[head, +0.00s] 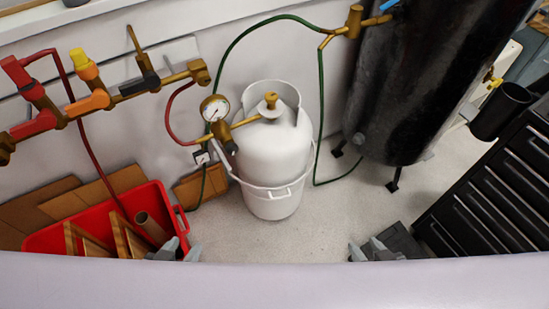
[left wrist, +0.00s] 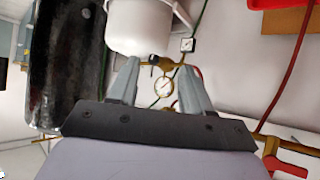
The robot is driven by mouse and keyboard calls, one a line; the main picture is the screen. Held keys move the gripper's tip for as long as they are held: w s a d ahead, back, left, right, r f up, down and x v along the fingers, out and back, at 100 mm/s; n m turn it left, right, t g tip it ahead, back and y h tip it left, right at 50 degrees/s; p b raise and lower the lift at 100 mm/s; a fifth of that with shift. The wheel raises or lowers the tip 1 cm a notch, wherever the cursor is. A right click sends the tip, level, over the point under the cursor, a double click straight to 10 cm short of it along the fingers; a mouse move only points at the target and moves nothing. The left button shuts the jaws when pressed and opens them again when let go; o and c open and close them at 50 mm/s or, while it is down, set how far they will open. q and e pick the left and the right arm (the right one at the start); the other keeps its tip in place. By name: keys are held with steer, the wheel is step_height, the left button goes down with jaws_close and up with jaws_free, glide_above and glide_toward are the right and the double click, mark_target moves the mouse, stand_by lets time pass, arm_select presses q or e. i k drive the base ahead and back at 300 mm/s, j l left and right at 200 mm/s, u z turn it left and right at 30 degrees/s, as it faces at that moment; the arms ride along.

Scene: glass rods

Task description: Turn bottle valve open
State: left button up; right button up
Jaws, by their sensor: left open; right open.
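The white gas bottle (head: 272,150) stands upright on the floor against the wall. Its brass valve (head: 270,101) with a round knob sits on top, joined by a brass pipe to a round pressure gauge (head: 214,108). My left gripper (head: 173,249) is at the lower edge of the head view, in front of the bottle and apart from it. In the left wrist view its fingers (left wrist: 158,65) are spread, with the gauge (left wrist: 164,87) seen between them and the bottle (left wrist: 138,27) beyond. My right gripper (head: 374,249) is open and empty at the lower right.
A red crate (head: 178,213) with wooden pieces stands at the left. Brass piping with red and orange valves (head: 88,103) runs along the wall. A large black tank (head: 410,90) and a black drawer cabinet (head: 490,190) stand at the right. Floor before the bottle is clear.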

mark_target(271, 97)
steer(key=i+j+z, duration=0.1)
steer(key=z, duration=0.4)
steer(key=i+j+z, duration=0.1)
steer(key=z, duration=0.35)
steer(key=j+z, duration=0.25)
steer(key=z, duration=0.25)
steer(key=i, duration=0.05)
